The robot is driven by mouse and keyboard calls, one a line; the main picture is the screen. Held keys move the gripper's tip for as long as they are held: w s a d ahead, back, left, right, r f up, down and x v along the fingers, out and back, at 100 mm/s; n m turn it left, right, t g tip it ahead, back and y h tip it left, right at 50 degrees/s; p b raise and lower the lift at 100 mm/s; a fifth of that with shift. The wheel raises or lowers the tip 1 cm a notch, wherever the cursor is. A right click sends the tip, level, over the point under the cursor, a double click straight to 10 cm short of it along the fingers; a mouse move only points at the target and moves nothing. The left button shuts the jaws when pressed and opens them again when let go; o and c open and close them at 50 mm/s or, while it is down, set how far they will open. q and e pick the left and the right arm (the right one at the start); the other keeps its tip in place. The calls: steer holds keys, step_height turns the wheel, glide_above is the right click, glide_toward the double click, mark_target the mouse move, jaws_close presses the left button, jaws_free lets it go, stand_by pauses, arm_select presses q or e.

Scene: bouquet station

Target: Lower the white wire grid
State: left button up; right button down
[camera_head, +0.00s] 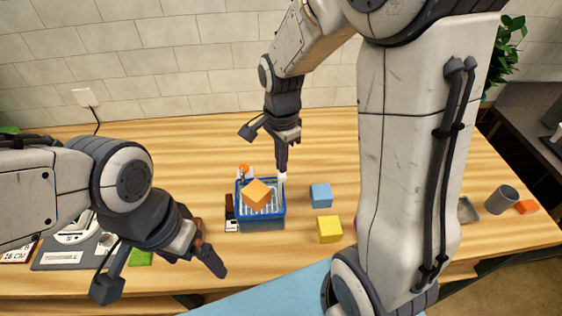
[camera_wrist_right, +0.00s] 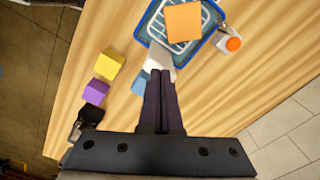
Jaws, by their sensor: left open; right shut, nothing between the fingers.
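The white wire grid (camera_head: 268,208) shows as pale bars at the blue crate (camera_head: 262,224); it also shows in the right wrist view (camera_wrist_right: 160,30). An orange block (camera_head: 257,193) sits over the grid and hides part of it. My right gripper (camera_head: 282,172) points down at the crate's back right corner, shut and empty. Its fingertips (camera_wrist_right: 160,72) are close to a small white piece (camera_wrist_right: 158,58) at the crate's edge; I cannot tell whether they touch. My left gripper (camera_head: 208,256) is open and empty, left of and in front of the crate.
A blue block (camera_head: 321,195) and a yellow block (camera_head: 329,229) stand right of the crate. A purple block (camera_wrist_right: 96,91) is near the yellow one. A grey cup (camera_head: 502,199) stands far right.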

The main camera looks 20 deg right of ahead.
mark_target(281, 175)
steer(key=shift+f, duration=0.15)
steer(key=shift+f+b, duration=0.9)
steer(key=shift+f, duration=0.65)
steer(key=shift+f+b, duration=0.7)
steer(key=shift+f, duration=0.1)
step_height(281, 175, up, 5)
steer(key=p, duration=0.5)
steer(key=shift+r, duration=0.1)
